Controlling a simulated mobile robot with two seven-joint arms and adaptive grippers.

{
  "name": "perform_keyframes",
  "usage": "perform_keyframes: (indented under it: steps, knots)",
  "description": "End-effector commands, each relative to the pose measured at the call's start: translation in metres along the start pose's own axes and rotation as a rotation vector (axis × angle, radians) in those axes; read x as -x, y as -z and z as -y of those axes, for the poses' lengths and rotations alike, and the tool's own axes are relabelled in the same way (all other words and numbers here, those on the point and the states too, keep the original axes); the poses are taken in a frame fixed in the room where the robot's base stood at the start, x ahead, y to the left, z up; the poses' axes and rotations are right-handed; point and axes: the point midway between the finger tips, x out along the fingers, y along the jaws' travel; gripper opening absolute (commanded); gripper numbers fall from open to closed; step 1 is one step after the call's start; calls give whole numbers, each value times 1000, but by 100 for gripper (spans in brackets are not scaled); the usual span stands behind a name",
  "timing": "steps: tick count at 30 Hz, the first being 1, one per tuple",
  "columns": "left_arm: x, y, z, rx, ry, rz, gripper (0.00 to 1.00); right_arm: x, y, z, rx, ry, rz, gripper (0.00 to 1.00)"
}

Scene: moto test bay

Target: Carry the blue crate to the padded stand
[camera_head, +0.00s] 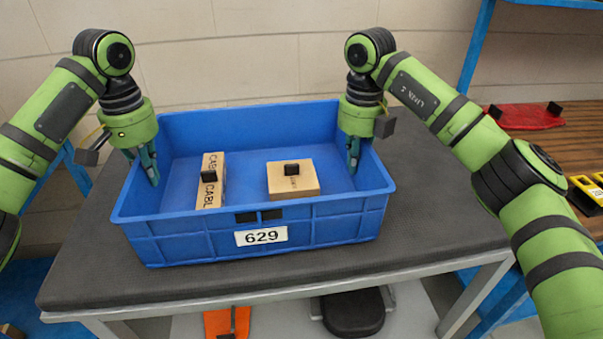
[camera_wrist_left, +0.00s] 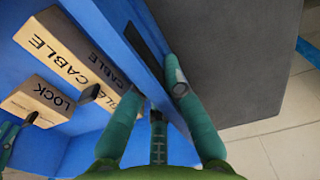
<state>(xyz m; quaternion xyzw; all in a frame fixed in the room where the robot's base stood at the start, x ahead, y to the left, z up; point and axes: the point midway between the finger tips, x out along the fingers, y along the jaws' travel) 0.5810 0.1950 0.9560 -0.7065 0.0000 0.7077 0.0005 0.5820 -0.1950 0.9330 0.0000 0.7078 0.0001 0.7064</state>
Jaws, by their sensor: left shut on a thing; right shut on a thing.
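The blue crate (camera_head: 190,240), labelled 629, appears to rest level on the dark padded top of the stand (camera_head: 440,215). My left gripper (camera_head: 147,165) is shut on the crate's left wall, with the fingers on either side of it. The left wrist view shows this grip (camera_wrist_left: 158,108) on the crate wall (camera_wrist_left: 98,28). My right gripper (camera_head: 354,155) is shut on the crate's right wall. Inside the crate lie a long cardboard box (camera_head: 211,187) marked CABLE and a squarer cardboard box (camera_head: 294,180). The crate's underside is hidden.
A wooden bench with a red item (camera_head: 525,117) and a yellow item (camera_head: 588,190) stands at the right, beside blue posts. An orange item (camera_head: 226,322) and a black item (camera_head: 354,312) lie on the stand's lower shelf. A tiled wall is behind.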

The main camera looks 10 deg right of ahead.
Motion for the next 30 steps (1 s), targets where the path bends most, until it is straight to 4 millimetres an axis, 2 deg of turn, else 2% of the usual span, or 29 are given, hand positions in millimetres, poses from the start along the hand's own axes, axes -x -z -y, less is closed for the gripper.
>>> perform_keyframes:
  steps: [4,6,7,16,20,23,30]
  knots:
    - [-10,0,1,1,0,-3,0,-10,0,1,-2,1,3,0]
    - [-9,0,1,2,2,0,29,-9,0,1,-2,2,0,29]
    - [-8,0,1,2,2,0,32,-8,0,1,-2,2,0,32]
    - [-8,0,0,1,1,0,32,-8,0,0,-1,1,0,32]
    - [0,0,0,0,1,-2,32,-8,0,0,0,0,0,32]
    - [14,0,0,1,2,-5,32,-8,0,0,0,0,0,32]
    - [64,0,1,3,3,-6,32,-8,0,0,0,0,0,32]
